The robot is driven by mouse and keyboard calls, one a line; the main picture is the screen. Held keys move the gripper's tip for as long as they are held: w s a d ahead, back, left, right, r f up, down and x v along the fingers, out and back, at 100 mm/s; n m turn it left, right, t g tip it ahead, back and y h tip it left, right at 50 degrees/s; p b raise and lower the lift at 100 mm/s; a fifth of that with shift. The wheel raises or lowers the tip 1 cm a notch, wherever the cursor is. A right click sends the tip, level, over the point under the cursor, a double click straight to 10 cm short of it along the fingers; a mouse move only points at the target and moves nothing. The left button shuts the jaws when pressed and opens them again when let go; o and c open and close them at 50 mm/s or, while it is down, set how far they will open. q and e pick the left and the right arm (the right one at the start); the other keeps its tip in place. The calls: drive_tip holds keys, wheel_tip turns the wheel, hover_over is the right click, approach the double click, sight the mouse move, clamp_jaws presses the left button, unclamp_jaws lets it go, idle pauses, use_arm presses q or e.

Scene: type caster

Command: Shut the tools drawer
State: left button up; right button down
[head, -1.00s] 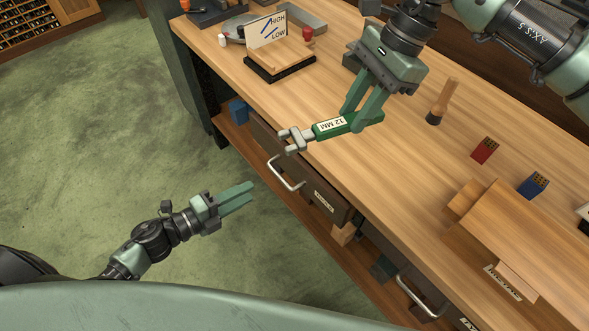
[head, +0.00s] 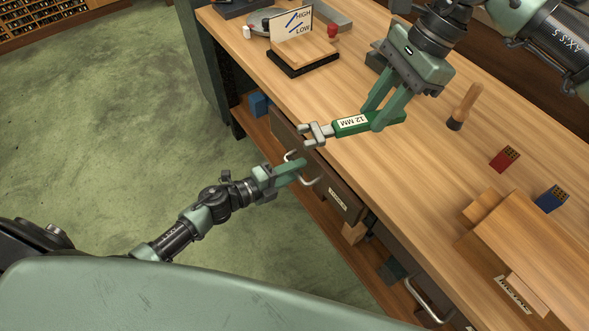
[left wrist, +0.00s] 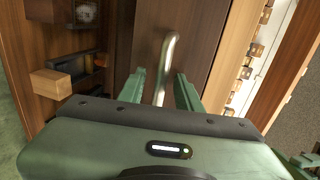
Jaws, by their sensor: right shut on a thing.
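The dark wooden drawer front (head: 345,199) is under the bench's front edge, with a small label that seems to read TOOLS. Its pale curved handle (head: 311,182) is on the front; how far out the drawer stands is hard to tell. My left gripper (head: 298,168) is at this handle. In the left wrist view the handle (left wrist: 168,55) stands between its two green fingers (left wrist: 162,88), which are apart with gaps visible. My right gripper (head: 378,122) is shut on a green wrench (head: 350,124) marked 12 MM, held over the bench's front edge.
The wooden bench top (head: 420,165) carries a HIGH/LOW sign stand (head: 292,48), a wooden-handled tool (head: 464,107), a red block (head: 504,158), a blue block (head: 552,198) and a wooden box (head: 520,245). Another drawer handle (head: 425,301) is at lower right. Green floor lies left.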

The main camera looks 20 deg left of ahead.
use_arm(q)
clamp_jaws()
idle(1.4)
